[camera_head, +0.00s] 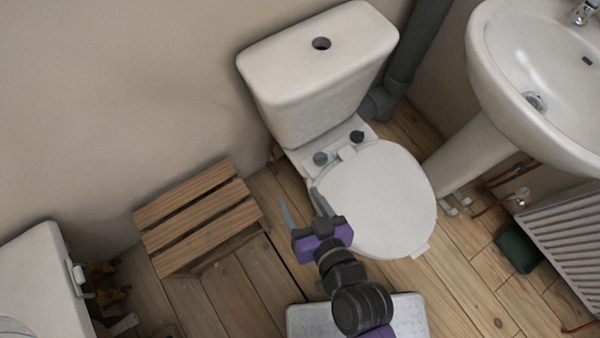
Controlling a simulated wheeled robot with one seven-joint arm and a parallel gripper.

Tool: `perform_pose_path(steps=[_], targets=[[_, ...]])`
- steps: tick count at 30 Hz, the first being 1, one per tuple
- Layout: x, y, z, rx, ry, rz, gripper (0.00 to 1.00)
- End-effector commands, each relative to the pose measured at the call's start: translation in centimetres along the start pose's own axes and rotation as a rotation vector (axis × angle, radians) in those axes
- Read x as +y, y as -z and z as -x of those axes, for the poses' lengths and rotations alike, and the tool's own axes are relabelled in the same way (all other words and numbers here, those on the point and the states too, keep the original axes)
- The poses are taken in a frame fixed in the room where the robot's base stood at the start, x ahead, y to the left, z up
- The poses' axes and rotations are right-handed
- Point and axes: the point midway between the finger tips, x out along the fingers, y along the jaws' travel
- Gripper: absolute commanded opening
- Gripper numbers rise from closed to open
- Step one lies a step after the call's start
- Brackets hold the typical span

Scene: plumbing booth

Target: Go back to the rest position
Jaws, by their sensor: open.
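My gripper (300,206) is above the floor at the left edge of the toilet (378,200). Its two grey fingers are spread apart, with nothing between them. One finger overlaps the edge of the closed white lid in the picture; I cannot tell whether it touches. My arm reaches up from the bottom of the picture, dark with purple parts.
A slatted wooden crate (200,222) stands left against the wall. A white appliance (42,280) is at the lower left. A washbasin (535,75), a radiator (570,232) and a dark green object (517,250) are at the right. Bare wooden floor (455,285) lies between.

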Motion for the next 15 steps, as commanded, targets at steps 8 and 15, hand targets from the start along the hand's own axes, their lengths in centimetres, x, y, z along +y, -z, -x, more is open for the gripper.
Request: perform_pose_path(steps=[8, 15], targets=[[0.0, 0.0, 0.0, 0.000, 0.001, 0.000, 0.60], [0.9, 2.0, 0.2, 0.067, -0.031, -0.039, 0.60]])
